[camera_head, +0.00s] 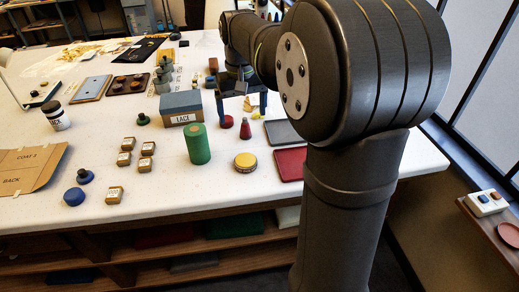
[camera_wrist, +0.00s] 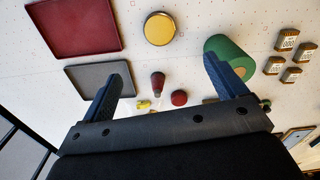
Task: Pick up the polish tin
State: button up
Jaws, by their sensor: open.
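A round, flat tin with a yellow top (camera_head: 245,162) lies on the white table near its front edge; it looks like the polish tin, though no label is readable. It also shows at the top middle of the wrist view (camera_wrist: 159,28), beyond my fingertips and apart from them. My gripper (camera_head: 240,108) is open and empty, farther back over the table than the tin. In the wrist view its two blue fingers (camera_wrist: 162,72) are spread wide. A dark red cone-shaped item (camera_wrist: 158,82) and a small red disc (camera_wrist: 179,97) show between them.
A green spool (camera_head: 198,144) stands left of the tin. A red flat pad (camera_head: 289,163) and a grey one (camera_head: 283,132) lie to its right. Several small labelled blocks (camera_head: 146,148) and a blue disc (camera_head: 74,196) are farther left. A LACE box (camera_head: 181,106) stands behind the spool.

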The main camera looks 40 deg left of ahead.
jog(key=n, duration=0.6)
send_over(246, 159)
jog(key=f, duration=1.2)
jog(key=shift+s+d+f, duration=0.1)
jog(key=shift+s+d, duration=0.1)
jog(key=shift+s, duration=0.2)
jog(key=shift+w+a+f, duration=0.1)
jog(key=shift+w+f, duration=0.1)
jog(key=shift+f, duration=1.25)
jog(key=shift+w+a+f, duration=0.1)
jog(key=shift+w+f, duration=0.05)
jog(key=shift+f, duration=1.25)
jog(key=c, duration=1.2)
jog(key=shift+r, duration=0.1)
